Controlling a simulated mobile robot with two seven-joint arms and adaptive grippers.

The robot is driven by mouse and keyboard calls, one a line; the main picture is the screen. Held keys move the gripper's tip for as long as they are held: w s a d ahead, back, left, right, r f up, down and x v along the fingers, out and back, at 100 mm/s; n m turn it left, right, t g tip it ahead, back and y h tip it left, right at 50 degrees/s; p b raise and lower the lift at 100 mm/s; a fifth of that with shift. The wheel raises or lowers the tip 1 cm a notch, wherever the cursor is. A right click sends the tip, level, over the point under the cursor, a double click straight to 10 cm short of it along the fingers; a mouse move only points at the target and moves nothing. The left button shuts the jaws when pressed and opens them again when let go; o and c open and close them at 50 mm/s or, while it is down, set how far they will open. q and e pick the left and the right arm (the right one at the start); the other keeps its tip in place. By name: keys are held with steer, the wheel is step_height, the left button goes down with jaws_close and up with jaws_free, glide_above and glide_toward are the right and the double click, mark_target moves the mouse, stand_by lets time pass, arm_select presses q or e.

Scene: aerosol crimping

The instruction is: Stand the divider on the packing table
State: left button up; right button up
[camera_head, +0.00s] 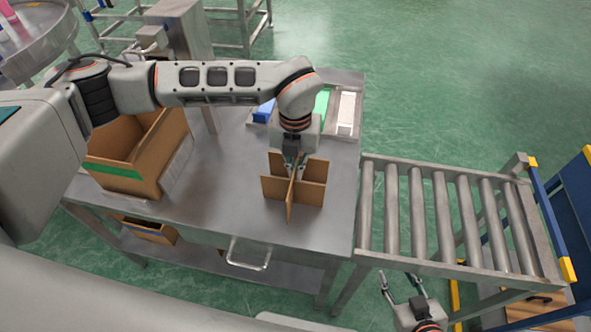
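The divider (279,188) is a brown cardboard cross of interlocking panels. It is upright at the front right of the grey metal packing table (225,190), and its lower edges appear to meet the tabletop. My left gripper (295,168) points down at the top of the divider, near where the panels cross. Its fingers look shut on a panel there, though the contact is small in view. My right gripper (401,279) is open and empty, low in front of the roller conveyor, away from the divider.
An open cardboard box (118,178) with a green stripe stands on the table's left. Blue and green items and a pale tray (346,112) lie at the back right, partly behind my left arm. A roller conveyor (440,212) adjoins the table's right side. The table's middle is clear.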

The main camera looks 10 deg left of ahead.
arm_select(q)
steer(key=o, duration=0.4)
steer(key=shift+r, duration=0.1)
step_height(320, 180, up, 12)
steer(key=shift+r, duration=0.1)
stand_by(0.7)
